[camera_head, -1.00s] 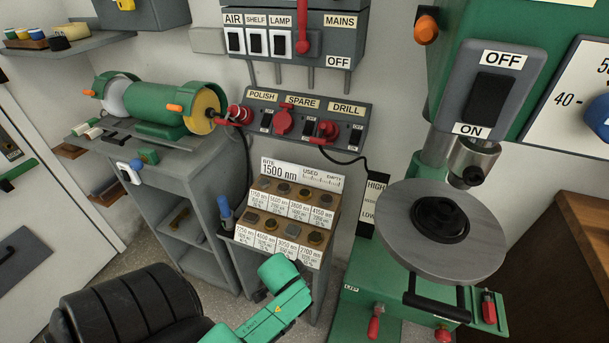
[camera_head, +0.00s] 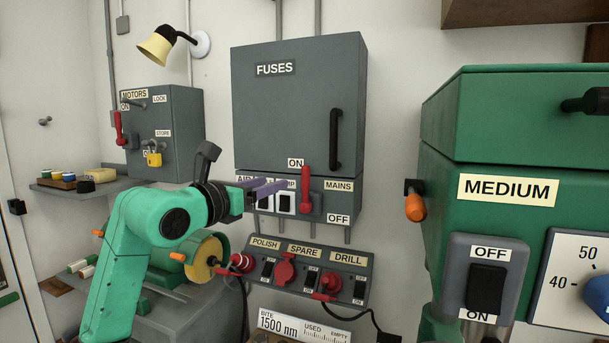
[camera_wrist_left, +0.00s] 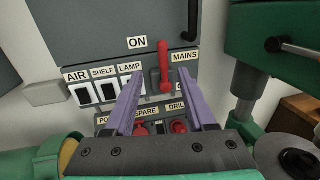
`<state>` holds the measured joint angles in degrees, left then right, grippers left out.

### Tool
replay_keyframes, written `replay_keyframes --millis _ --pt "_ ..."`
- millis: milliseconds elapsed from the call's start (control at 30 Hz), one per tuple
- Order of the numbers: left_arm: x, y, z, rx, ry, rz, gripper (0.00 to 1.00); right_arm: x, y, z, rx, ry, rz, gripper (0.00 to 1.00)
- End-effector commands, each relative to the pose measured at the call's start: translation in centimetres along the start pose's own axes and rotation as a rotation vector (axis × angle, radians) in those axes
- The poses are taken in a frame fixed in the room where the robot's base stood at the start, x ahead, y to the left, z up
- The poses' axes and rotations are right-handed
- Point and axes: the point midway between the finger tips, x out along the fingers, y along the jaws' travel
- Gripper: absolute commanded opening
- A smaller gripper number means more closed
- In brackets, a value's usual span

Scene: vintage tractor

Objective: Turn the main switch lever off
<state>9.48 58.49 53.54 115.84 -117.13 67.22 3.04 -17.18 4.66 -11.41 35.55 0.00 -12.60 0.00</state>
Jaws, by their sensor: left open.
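The main switch lever (camera_head: 305,188) is red and stands upright on the grey panel below the fuse box, between the ON label above and the OFF label at lower right. It also shows in the left wrist view (camera_wrist_left: 165,68). My left gripper (camera_head: 272,188) is raised in front of the panel, just left of the lever in the head view, and covers part of the small switches. In the left wrist view its two purple fingers (camera_wrist_left: 163,88) are open, with the lever seen between them. Contact with the lever is not visible. My right gripper is out of view.
The fuse box (camera_head: 300,110) with a black handle is above. The polish, spare and drill socket panel (camera_head: 308,270) is below, with red plugs and cables. A green machine (camera_head: 520,130) stands at right. A lamp (camera_head: 160,45) and motors box (camera_head: 175,120) are at left.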

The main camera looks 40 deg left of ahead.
Motion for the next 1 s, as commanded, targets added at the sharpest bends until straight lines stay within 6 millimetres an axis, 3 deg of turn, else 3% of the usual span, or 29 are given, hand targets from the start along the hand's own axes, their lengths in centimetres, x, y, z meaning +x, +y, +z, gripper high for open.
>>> replay_keyframes --millis 500,667,900,1000 --pt "12.2 -0.2 0.7 -0.006 0.002 -0.006 0.56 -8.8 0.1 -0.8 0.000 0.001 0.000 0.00" --pt "13.9 -0.3 0.1 -0.003 0.001 -0.007 0.56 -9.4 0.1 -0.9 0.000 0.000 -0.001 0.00" --pt "14.0 -0.4 -0.3 -0.001 0.002 -0.008 0.56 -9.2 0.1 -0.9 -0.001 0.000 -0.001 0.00" --pt "14.0 -0.4 -0.3 -0.001 0.002 -0.008 0.17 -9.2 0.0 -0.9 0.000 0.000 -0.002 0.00"
